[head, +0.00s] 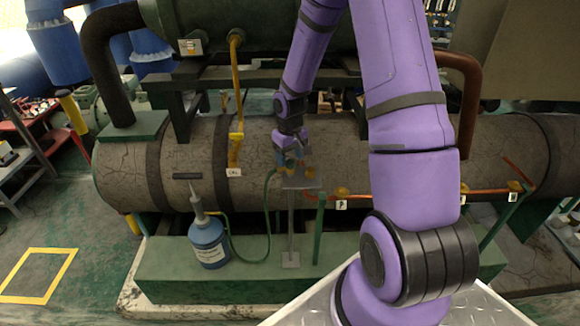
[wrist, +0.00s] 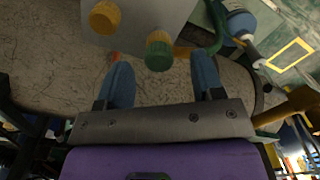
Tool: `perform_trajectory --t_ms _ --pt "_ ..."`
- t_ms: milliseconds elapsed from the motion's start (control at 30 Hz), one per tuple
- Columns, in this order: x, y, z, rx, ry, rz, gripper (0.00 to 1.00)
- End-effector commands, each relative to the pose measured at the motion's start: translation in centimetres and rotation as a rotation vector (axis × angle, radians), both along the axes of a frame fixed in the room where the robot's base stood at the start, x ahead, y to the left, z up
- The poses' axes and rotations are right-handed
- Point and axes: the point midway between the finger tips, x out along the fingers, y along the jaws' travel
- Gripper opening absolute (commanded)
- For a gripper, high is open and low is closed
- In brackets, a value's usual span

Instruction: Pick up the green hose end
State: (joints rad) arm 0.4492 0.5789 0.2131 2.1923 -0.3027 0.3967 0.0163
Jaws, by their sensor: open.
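A green hose (head: 268,215) loops up from beside the blue bottle (head: 209,243) to a small metal plate on a stand (head: 301,182). In the wrist view the green hose (wrist: 217,28) passes at the plate's right edge. A green knurled fitting (wrist: 158,50) with a yellowish side sits at the plate's edge; I cannot tell whether the hose joins it. A yellow knurled fitting (wrist: 105,17) is beside it. My gripper (head: 291,158) is open at the plate. In the wrist view my gripper (wrist: 163,76) has blue fingers apart, with the green fitting just beyond their gap, apparently untouched.
A large cracked grey tank (head: 190,160) lies behind the stand. A copper pipe (head: 380,195) with yellow valves runs along it to the right. A yellow pipe (head: 236,100) comes down on the left. A green base (head: 180,280) lies below.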

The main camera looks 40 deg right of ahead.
Motion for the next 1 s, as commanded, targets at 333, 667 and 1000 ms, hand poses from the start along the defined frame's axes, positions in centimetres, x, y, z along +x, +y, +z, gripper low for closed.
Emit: perform_trajectory --t_ms 333,667,1000 --pt "0.2 -0.1 -3.7 -0.001 0.001 0.002 0.61" --pt "0.2 -0.2 -3.7 -0.001 0.000 0.000 0.41" --pt "0.2 -0.2 -3.7 -0.001 0.000 0.000 0.09"
